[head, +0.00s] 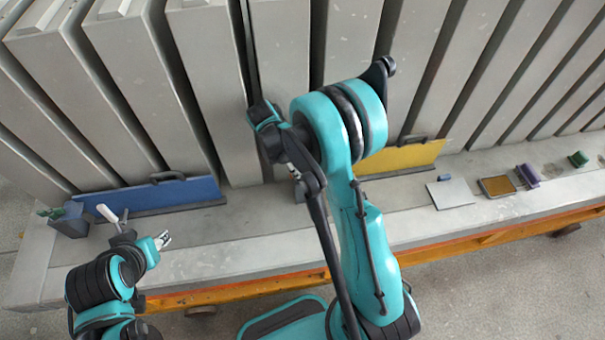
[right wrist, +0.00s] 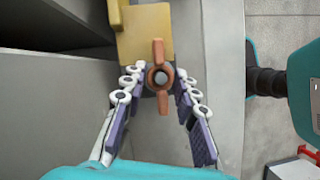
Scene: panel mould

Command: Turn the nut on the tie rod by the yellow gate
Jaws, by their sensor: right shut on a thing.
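The orange-brown winged nut (right wrist: 159,77) sits on a grey rod end in front of a yellow block (right wrist: 147,32) in the right wrist view. Its wings stand nearly upright. My right gripper (right wrist: 160,80) has one finger on each side of the nut and is shut on it. In the head view my right gripper (head: 297,174) is small and its fingertips are unclear; the nut cannot be made out there. The yellow gate (head: 405,157) stands right of my right arm, partly hidden. My left gripper (head: 162,240) is at lower left, away from the nut; its opening is unclear.
Tall grey panels (head: 208,80) stand along the back. A blue gate (head: 175,193) stands at left beside a grey-blue holder (head: 69,221). A white plate (head: 450,193), a brown-topped pad (head: 496,186) and a purple piece (head: 527,175) lie on the ledge at right. An orange rail (head: 470,241) runs along its front.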

